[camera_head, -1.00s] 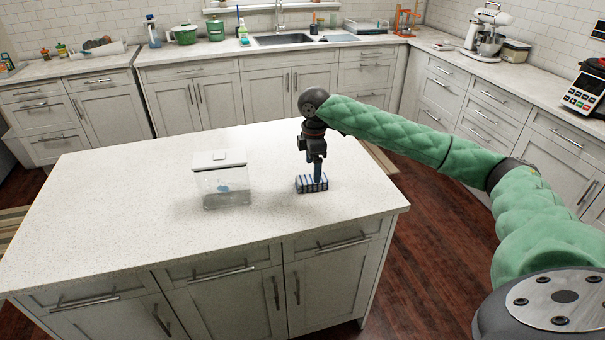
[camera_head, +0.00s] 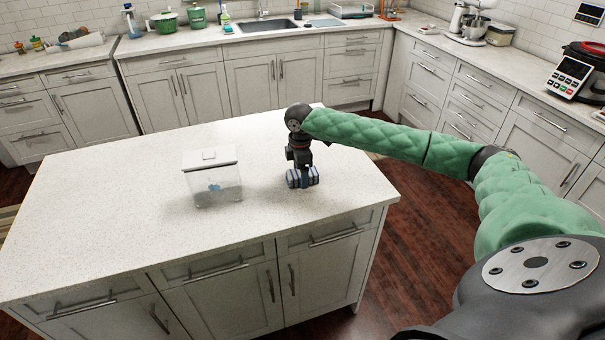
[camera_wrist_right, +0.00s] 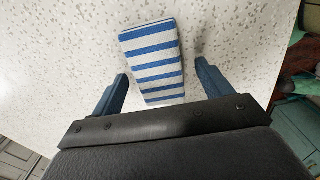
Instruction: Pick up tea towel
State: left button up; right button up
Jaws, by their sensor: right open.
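The tea towel (camera_wrist_right: 152,57) is a folded block with blue and white stripes, lying on the pale speckled island top. It also shows in the head view (camera_head: 302,180), mostly hidden by my right gripper. My right gripper (camera_wrist_right: 162,74) points down over the towel and is open. In the right wrist view its blue fingers stand one on each side of the towel, with a gap on both sides. I cannot tell how far the fingertips are above the counter. My left gripper is in neither view.
A clear box with a white lid (camera_head: 212,176) stands on the island (camera_head: 110,215), left of the towel. The rest of the island top is clear. Counters with a sink (camera_head: 266,27), a stand mixer (camera_head: 470,20) and a multicooker (camera_head: 580,75) line the walls.

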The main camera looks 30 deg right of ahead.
jog(key=shift+w+f, duration=0.1)
jog(key=shift+f, duration=0.4)
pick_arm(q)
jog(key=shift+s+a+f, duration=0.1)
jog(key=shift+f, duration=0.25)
pick_arm(e)
jog(key=shift+r, duration=0.1)
jog(key=c, duration=1.1)
